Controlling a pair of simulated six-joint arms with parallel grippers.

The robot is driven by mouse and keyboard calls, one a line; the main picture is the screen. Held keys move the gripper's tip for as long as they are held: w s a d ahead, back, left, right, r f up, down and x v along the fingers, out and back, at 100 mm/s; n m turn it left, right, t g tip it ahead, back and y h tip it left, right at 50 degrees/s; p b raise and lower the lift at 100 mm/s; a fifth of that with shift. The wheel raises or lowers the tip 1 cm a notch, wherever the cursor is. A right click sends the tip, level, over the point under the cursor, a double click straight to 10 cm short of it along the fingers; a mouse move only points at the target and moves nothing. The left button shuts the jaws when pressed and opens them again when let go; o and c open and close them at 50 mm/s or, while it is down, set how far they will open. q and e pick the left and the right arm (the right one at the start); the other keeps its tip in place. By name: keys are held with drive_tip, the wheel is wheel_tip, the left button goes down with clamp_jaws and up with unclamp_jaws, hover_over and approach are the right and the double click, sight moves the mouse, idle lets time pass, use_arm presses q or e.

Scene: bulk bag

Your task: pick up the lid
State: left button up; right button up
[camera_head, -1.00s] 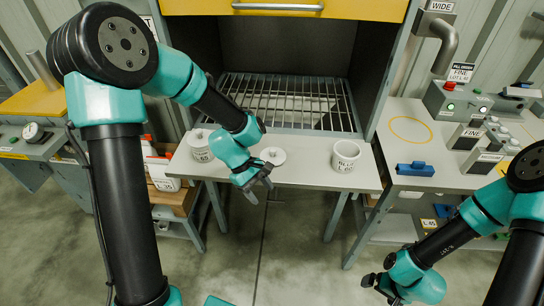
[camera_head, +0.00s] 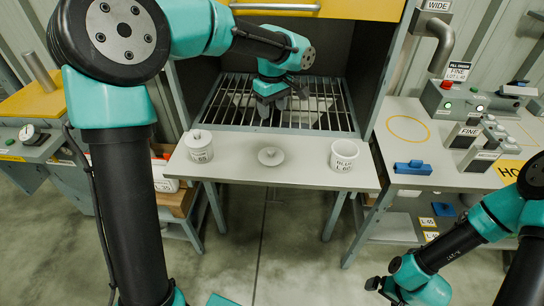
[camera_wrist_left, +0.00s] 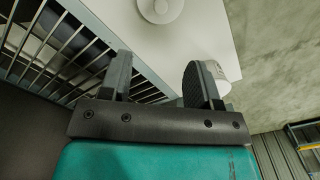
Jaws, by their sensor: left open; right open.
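The loose lid (camera_head: 271,156), a round pale disc with a small knob, lies on the light grey shelf (camera_head: 300,174) between two pots. It also shows at the top of the left wrist view (camera_wrist_left: 160,8), cut by the edge. My left gripper (camera_head: 281,104) is open and empty, above the wire rack and behind the lid, apart from it. In the left wrist view its two fingers (camera_wrist_left: 158,78) stand apart with nothing between them. My right gripper (camera_head: 374,284) is open, low at the bottom right, far from the lid.
A lidded pot (camera_head: 199,152) stands left of the lid, and an open white pot (camera_head: 344,157) stands right. The wire rack (camera_head: 315,116) lies inside the dark cabinet behind the shelf. A bench (camera_head: 405,150) with a blue block (camera_head: 413,168) is at the right.

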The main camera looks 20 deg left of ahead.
use_arm(q)
approach(271, 149)
drive_tip(key=f, duration=0.5)
drive_tip(key=shift+s+d+f, duration=0.1)
drive_tip(key=shift+d, duration=0.15)
drive_tip(key=shift+a+f, duration=0.2)
drive_tip(key=shift+f, duration=2.4)
drive_tip(key=c, duration=1)
